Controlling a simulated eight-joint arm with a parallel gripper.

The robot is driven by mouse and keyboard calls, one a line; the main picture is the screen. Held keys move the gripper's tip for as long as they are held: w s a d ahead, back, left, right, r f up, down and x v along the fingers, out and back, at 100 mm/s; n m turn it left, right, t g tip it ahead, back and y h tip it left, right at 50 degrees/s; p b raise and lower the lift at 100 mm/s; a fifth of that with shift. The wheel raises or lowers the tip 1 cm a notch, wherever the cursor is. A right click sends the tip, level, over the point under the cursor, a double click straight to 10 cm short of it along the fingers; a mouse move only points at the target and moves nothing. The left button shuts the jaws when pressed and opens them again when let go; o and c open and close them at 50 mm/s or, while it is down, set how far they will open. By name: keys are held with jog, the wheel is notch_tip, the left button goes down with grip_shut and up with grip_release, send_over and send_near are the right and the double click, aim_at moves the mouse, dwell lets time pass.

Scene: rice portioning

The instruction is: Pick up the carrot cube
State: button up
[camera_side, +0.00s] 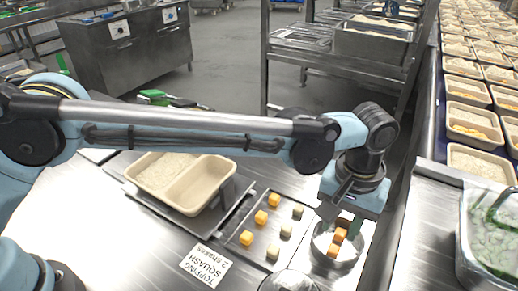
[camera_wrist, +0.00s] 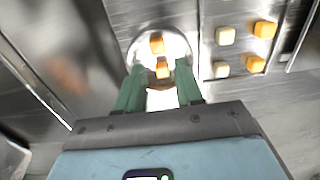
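Two deep-orange cubes, which look like carrot, lie in a round metal bowl (camera_side: 349,264). One is the upper carrot cube (camera_side: 340,235), also in the wrist view (camera_wrist: 163,69); the other is the lower carrot cube (camera_side: 333,250), also in the wrist view (camera_wrist: 156,43). My gripper (camera_side: 340,224) points down over the bowl. In the wrist view its green fingers (camera_wrist: 160,76) stand apart, with the nearer cube between or just beyond the tips. I see no finger touching it, and cannot tell the exact height gap.
Left of the bowl, a flat metal tray (camera_side: 246,256) holds several yellow-orange and pale cubes. Behind it is a two-compartment container (camera_side: 209,206) with rice on one side. A label (camera_side: 206,265) lies in front. Filled containers line the right.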

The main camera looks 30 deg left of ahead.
aim_at(335, 246)
jog(key=shift+w+d+f, duration=0.1)
jog(key=shift+f, duration=1.6)
jog(key=shift+w+d+f, duration=0.1)
jog(key=shift+f, duration=1.6)
jog(key=shift+c, duration=0.4)
grip_shut()
